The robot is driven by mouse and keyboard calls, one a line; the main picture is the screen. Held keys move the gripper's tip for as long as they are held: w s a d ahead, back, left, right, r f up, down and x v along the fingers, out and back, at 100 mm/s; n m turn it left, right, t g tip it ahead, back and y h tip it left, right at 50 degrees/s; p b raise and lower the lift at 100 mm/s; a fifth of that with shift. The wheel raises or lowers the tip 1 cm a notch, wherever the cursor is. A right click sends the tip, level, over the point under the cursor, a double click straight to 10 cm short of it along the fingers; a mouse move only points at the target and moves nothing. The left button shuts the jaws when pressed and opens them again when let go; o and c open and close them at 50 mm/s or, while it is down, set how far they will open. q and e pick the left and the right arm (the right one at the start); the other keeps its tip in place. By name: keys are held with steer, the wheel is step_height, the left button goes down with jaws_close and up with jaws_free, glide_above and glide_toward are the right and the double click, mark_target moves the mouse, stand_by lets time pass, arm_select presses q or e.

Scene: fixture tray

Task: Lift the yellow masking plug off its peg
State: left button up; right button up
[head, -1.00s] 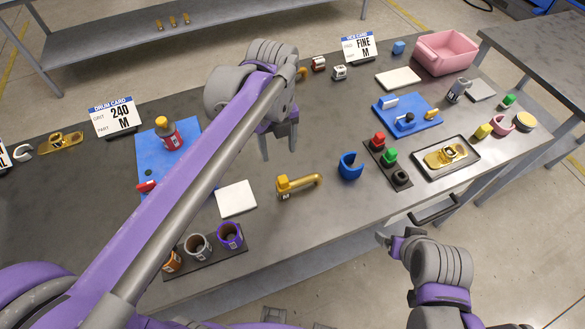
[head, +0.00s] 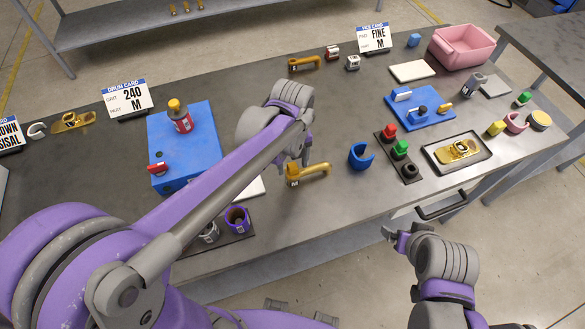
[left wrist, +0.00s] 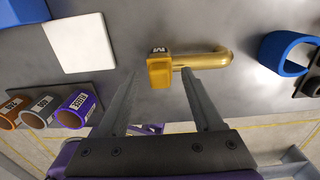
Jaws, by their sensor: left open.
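A yellow block marked M (head: 293,172) sits at the left end of a bent brass bar (head: 318,169) on the grey bench. In the left wrist view, the yellow block (left wrist: 160,71) lies between the fingertips of my open left gripper (left wrist: 158,76), with the brass bar (left wrist: 205,60) running right. I cannot tell whether the fingers are level with it; no grip shows. Other yellow pieces are a cap on a red cylinder (head: 174,104) and a small plug (head: 496,127) at the right. I cannot tell which is the masking plug. My right gripper (head: 394,235) is beyond the bench's front edge, fingers unclear.
A white pad (left wrist: 80,43) and a dark tray of cups (head: 237,232) are left of the brass bar. A blue open ring (head: 360,156) and a dark strip with red, green and black pieces (head: 384,150) stand right. A blue fixture block (head: 173,178) is farther left.

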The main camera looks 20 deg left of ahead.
mark_target(292, 166)
arm_select(q)
jaws_close()
stand_by(0.4)
step_height(292, 166, up, 10)
stand_by(0.6)
